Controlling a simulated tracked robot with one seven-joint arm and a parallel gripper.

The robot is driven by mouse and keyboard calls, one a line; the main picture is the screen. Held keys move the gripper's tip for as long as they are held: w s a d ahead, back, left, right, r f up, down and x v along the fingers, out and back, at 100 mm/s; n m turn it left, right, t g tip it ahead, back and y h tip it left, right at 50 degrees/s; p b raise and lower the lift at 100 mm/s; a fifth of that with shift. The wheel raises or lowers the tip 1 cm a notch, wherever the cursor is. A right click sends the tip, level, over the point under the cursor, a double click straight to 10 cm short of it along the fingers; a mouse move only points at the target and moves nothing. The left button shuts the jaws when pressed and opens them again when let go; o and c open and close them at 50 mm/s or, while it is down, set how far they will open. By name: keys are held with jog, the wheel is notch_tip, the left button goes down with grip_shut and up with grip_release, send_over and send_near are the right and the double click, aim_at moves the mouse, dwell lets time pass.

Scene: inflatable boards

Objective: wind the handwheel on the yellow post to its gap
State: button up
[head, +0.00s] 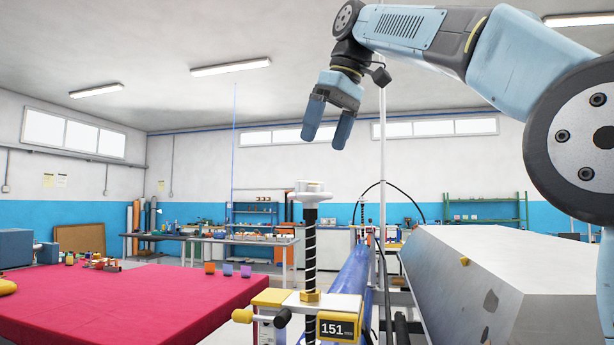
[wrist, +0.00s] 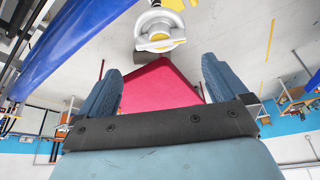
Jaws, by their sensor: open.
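The handwheel (head: 312,190) is white and sits on top of an upright black threaded screw (head: 310,240). The screw passes through a brass nut on a pale bracket (head: 290,301) with yellow parts below it. A yellow-framed display (head: 338,328) on the bracket reads 151. The yellow post itself is mostly cut off or hidden at the bottom. My gripper (head: 328,128) is open and empty, pointing down above the handwheel and apart from it. In the wrist view the handwheel (wrist: 158,36) shows beyond the blue fingertips, roughly midway between them.
A red-topped surface (head: 130,295) with small coloured blocks lies at the left. A large grey metal-like block (head: 520,270) stands at the right. A blue inflatable tube (head: 349,275) runs just behind the screw. The air around the handwheel looks clear.

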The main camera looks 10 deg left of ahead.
jog(key=x, duration=0.9)
jog(key=shift+d, duration=0.1)
jog(key=c, duration=0.8)
jog(key=shift+n, duration=0.4)
jog(key=o, duration=0.8)
jog(key=shift+w, duration=0.1)
